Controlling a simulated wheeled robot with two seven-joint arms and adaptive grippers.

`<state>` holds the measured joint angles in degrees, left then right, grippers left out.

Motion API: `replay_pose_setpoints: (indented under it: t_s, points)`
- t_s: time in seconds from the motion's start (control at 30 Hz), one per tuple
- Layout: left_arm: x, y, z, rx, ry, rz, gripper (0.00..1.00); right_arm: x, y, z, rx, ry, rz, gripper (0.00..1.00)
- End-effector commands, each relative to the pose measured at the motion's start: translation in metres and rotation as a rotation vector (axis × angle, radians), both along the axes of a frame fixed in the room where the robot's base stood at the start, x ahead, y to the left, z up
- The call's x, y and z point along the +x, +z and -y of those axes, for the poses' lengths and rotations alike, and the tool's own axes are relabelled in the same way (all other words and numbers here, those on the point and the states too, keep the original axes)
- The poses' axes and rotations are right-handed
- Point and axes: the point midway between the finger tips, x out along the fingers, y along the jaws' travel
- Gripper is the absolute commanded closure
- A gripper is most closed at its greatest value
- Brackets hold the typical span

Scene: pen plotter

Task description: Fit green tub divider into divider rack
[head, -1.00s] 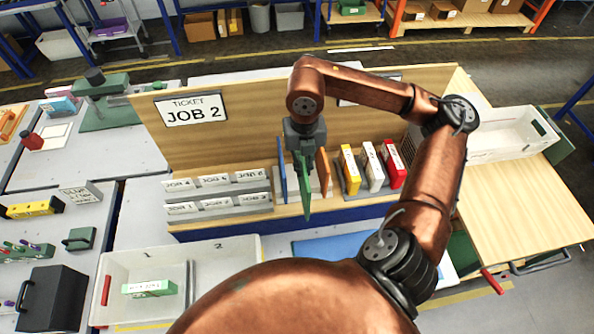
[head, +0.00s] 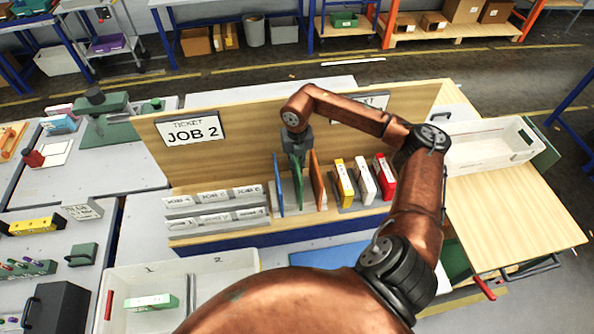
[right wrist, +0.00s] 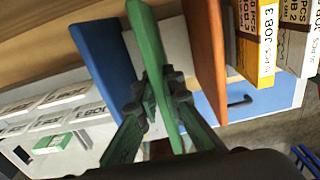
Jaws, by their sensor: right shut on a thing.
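The green divider (head: 299,177) is held upright by my right gripper (head: 297,152), between the blue divider (head: 278,185) and the orange divider (head: 317,180) in the grey divider rack (head: 290,205). In the right wrist view the gripper's fingers (right wrist: 160,95) are shut on the green divider (right wrist: 148,45). The blue divider (right wrist: 100,60) stands to its left and the orange divider (right wrist: 205,50) to its right, both apart from it. I cannot tell whether the green divider's lower edge sits in a slot. My left gripper is not in view.
Yellow, white and red binders (head: 365,180) stand just right of the rack. Grey job-label holders (head: 215,205) are to its left. A wooden back panel with a JOB 2 ticket (head: 192,130) rises behind. A white tub (head: 235,262) is at the front left.

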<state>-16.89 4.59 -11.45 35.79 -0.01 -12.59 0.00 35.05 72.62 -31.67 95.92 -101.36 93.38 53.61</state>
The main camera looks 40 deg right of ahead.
Motion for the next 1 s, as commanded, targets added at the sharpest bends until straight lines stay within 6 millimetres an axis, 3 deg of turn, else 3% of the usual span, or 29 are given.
replay_pose_setpoints:
  t_s: [0.17,0.57,0.6,0.8,1.0]
  points:
    - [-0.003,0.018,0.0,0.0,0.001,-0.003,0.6,-0.001,-0.023,-0.001,0.001,-0.001,-0.003,1.0]
    - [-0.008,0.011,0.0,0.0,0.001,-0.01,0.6,-0.001,-0.033,-0.001,0.0,0.0,0.0,1.0]
    - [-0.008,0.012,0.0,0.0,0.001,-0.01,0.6,-0.001,-0.032,-0.001,0.0,0.0,0.0,0.89]
    - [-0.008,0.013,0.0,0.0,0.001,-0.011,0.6,-0.001,-0.031,-0.001,0.0,0.0,0.0,0.76]
    - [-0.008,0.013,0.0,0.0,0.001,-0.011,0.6,-0.001,-0.031,-0.001,0.0,0.0,0.0,0.75]
